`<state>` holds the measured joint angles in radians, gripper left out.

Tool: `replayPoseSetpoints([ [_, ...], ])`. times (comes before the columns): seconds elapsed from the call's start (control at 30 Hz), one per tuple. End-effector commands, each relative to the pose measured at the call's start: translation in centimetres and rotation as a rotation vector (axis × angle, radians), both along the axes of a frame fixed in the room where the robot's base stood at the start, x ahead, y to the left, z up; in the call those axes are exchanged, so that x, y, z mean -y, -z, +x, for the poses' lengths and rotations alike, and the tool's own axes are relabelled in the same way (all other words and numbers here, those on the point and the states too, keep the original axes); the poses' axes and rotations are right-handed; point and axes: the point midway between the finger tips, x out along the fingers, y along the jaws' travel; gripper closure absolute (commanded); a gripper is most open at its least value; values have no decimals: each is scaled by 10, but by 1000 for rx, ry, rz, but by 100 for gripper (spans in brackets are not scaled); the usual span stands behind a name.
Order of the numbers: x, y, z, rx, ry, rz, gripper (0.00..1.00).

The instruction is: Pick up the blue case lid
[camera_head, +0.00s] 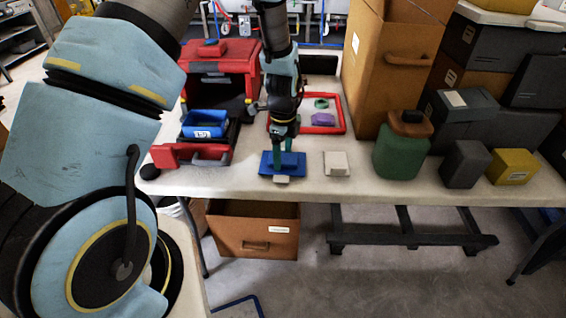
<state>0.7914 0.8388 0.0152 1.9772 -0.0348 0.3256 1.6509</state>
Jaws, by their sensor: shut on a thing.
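The blue case lid (268,170) is a flat blue piece with a raised middle, near the front edge of the white table. My gripper (283,150) points down onto it from above and is shut on its raised part. The fingertips are small and partly hidden against the lid. I cannot tell whether the lid rests on the table or is slightly off it. A small pale piece (282,179) shows at the lid's front edge.
A beige block (336,163) sits just right of the lid. A red toolbox (222,75) and blue bin (204,124) stand left. A red-rimmed tray (338,128) lies behind. A green jug (401,150) and tall brown box (385,75) stand right.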

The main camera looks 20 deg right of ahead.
Motion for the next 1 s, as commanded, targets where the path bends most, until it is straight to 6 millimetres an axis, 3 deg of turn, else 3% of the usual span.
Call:
replayPoseSetpoints([
  [0.03,0,0,0,0,0,0,52],
  [0.3,0,0,0,0,0,0,82],
  [0.77,0,-2,0,1,0,-1,83],
  [1.0,1,-25,1,3,0,-4,83],
])
